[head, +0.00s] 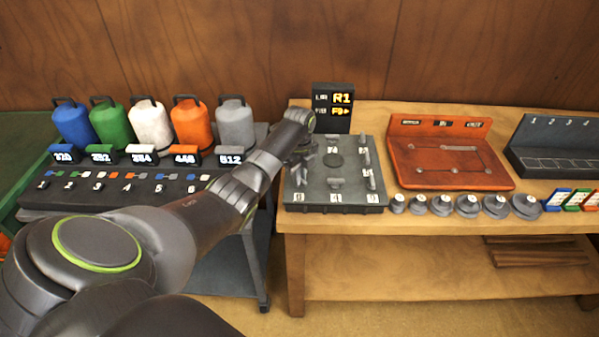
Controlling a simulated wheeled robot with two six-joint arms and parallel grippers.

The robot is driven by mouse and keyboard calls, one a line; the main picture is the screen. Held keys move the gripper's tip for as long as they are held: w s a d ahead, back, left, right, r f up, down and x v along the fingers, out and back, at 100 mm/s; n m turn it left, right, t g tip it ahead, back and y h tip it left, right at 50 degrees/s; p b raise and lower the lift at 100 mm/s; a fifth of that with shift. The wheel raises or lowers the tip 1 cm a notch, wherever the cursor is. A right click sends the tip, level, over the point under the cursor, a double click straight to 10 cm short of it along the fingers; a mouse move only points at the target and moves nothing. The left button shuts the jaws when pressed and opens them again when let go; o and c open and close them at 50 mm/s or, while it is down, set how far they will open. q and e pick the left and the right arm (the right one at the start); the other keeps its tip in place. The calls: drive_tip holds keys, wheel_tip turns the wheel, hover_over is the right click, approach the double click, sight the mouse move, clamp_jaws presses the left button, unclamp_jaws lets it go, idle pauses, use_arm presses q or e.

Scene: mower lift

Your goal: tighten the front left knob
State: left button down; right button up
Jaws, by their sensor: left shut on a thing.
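A dark grey board (313,196) lies at the left end of the wooden table, with several small knobs and number labels on it. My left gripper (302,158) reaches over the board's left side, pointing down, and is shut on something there. It looks like a knob on that side, but my gripper and wrist hide it. I cannot tell how tight any knob is. My right gripper is not in view.
A black display (332,108) reading R1 stands behind the board. To the right are an orange-red tray (455,178), a row of grey round weights (441,205) and a dark rack (560,145). Several coloured canisters (149,122) stand on the left bench. Little free room surrounds the board.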

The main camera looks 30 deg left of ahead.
use_arm(q)
drive_tip(key=m, duration=0.4)
drive_tip(key=shift+m+p, duration=0.3)
drive_tip(key=shift+p, duration=0.05)
drive_tip(key=m, duration=0.4)
drive_tip(key=shift+m, duration=0.4)
drive_tip(key=c, duration=1.5)
unclamp_jaws()
drive_tip(key=shift+o, duration=0.2)
drive_tip(key=shift+r, duration=0.1)
